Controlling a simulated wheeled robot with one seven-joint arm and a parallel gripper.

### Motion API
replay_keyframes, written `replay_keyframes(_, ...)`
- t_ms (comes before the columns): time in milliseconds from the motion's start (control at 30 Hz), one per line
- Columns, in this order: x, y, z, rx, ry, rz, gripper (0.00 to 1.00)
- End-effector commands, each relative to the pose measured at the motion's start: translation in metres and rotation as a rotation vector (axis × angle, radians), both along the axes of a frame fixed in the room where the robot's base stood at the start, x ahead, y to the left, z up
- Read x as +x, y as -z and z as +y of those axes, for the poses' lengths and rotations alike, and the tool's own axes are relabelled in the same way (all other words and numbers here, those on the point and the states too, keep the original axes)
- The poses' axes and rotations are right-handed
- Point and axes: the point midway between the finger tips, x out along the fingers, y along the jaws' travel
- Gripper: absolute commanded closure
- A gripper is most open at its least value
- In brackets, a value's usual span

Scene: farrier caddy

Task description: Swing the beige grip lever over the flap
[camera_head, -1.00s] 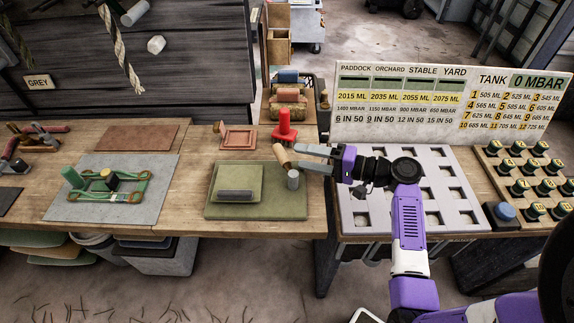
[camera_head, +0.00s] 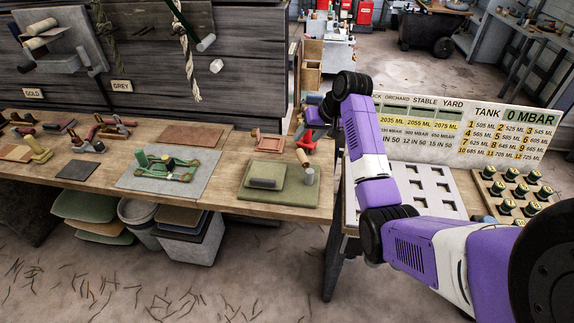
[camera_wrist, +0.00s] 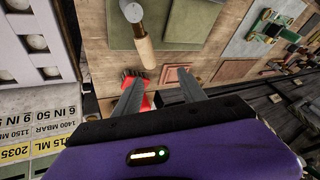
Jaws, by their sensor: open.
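The beige grip (camera_head: 303,158) of the lever leans beside a grey cylindrical post (camera_head: 310,176) at the right edge of an olive board (camera_head: 300,194). The flap, a smaller raised green plate (camera_head: 264,171) with a grey bar on it, lies flat left of the post. The lever is not over it. In the wrist view the beige grip (camera_wrist: 144,50) points toward my gripper (camera_wrist: 160,74), and the green flap (camera_wrist: 187,20) is to its right. My gripper is open and empty, its fingertips short of the grip's end. In the head view my arm hides most of it.
A red upright piece (camera_head: 306,139) stands behind the board; red also shows between my fingers in the wrist view (camera_wrist: 143,97). A copper-coloured frame (camera_head: 269,143) sits behind the flap. A green linkage on a grey mat (camera_head: 128,180) is at left. A white slotted panel (camera_head: 433,192) is at right.

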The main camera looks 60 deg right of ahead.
Motion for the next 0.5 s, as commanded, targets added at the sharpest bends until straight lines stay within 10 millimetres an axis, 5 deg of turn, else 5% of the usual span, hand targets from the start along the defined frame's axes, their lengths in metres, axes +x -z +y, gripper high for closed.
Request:
replay_keyframes(200, -0.021, 0.019, -0.009, -0.024, 0.026, 0.106, 0.51)
replay_keyframes(500, -0.004, 0.056, -0.013, -0.02, 0.023, 0.106, 0.51)
